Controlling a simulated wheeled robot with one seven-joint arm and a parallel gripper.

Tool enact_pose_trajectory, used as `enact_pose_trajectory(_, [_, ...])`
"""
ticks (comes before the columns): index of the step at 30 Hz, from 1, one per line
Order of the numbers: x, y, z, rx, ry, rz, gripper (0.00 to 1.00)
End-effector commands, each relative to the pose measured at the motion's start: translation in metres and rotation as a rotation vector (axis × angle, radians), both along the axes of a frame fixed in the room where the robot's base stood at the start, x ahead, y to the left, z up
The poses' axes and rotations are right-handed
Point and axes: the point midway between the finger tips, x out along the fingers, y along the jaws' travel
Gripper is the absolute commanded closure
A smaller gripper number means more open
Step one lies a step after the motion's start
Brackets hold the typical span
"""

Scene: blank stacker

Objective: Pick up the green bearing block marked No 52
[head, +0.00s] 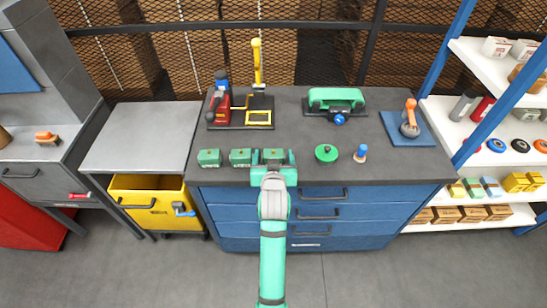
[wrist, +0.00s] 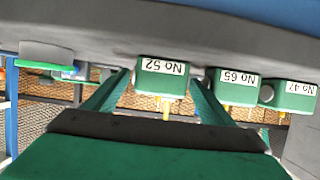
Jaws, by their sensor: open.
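The green bearing block marked No 52 (wrist: 150,76) shows upside down in the wrist view, with a white label and a brass-coloured part. It appears in line with the gap between the two fingers of my gripper (wrist: 162,92). In the head view it is the rightmost of three green blocks (head: 273,153) near the front edge of the dark worktop, partly hidden by my gripper (head: 273,160). My gripper is open, with one finger to each side of the block. Whether a finger touches it I cannot tell.
Blocks No 65 (wrist: 238,90) and No 47 (wrist: 293,96) stand in the same row, No 65 close beside one finger. A round green-topped piece (head: 326,153) and a blue-and-orange piece (head: 360,154) stand to the right. Tools stand at the back.

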Motion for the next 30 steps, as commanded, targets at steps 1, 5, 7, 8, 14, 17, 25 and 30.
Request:
enact_pose_trajectory(1, [0.003, 0.0, -0.001, 0.0, 0.0, 0.0, 0.23])
enact_pose_trajectory(5, [0.004, 0.0, -0.002, 0.0, 0.001, 0.0, 0.23])
enact_pose_trajectory(7, [0.004, 0.0, -0.002, 0.0, 0.001, 0.0, 0.23])
enact_pose_trajectory(8, [0.004, 0.0, -0.002, 0.0, 0.001, 0.0, 0.23])
enact_pose_trajectory(14, [0.004, 0.0, -0.002, 0.0, 0.0, -0.001, 0.64])
enact_pose_trajectory(17, [0.004, 0.0, -0.002, 0.0, 0.0, -0.001, 0.88])
enact_pose_trajectory(25, [0.004, 0.0, 0.002, 0.0, -0.004, -0.001, 0.89])
enact_pose_trajectory(30, [0.005, 0.0, 0.017, 0.0, -0.008, 0.0, 0.89])
